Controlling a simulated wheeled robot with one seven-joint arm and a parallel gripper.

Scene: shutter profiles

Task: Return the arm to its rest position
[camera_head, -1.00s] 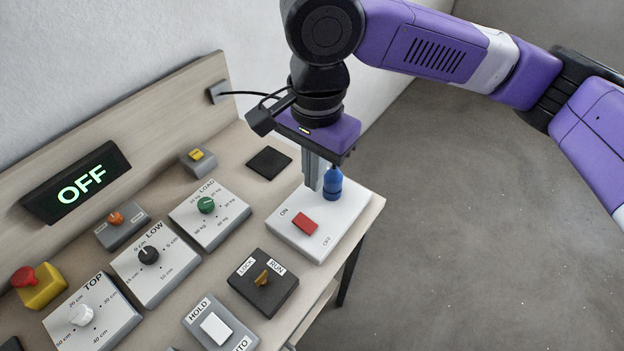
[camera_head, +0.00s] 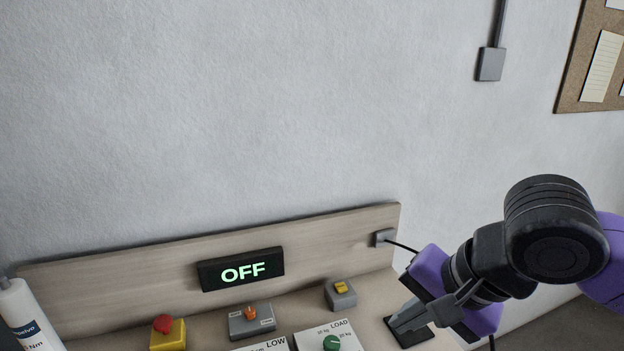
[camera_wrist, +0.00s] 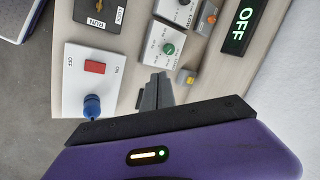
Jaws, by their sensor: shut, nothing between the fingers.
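My gripper (camera_head: 408,319) is at the lower right of the head view, at the end of my purple and black arm. Its grey fingers are together with nothing between them, and they point down and left over the bench's right end. In the wrist view the closed fingers (camera_wrist: 157,92) stand above the bench near the LOAD dial (camera_wrist: 168,48). They look clear of the controls. The white box with the red ON/OFF rocker (camera_wrist: 95,67) lies to their left, with a blue knob-like piece (camera_wrist: 92,106) at its near end.
A lit OFF display (camera_head: 242,271) is on the wooden back panel (camera_head: 130,262). A yellow box with a red button (camera_head: 166,332), an orange switch box (camera_head: 251,320) and a yellow-topped switch box (camera_head: 341,294) sit below. A white tube (camera_head: 28,315) stands far left.

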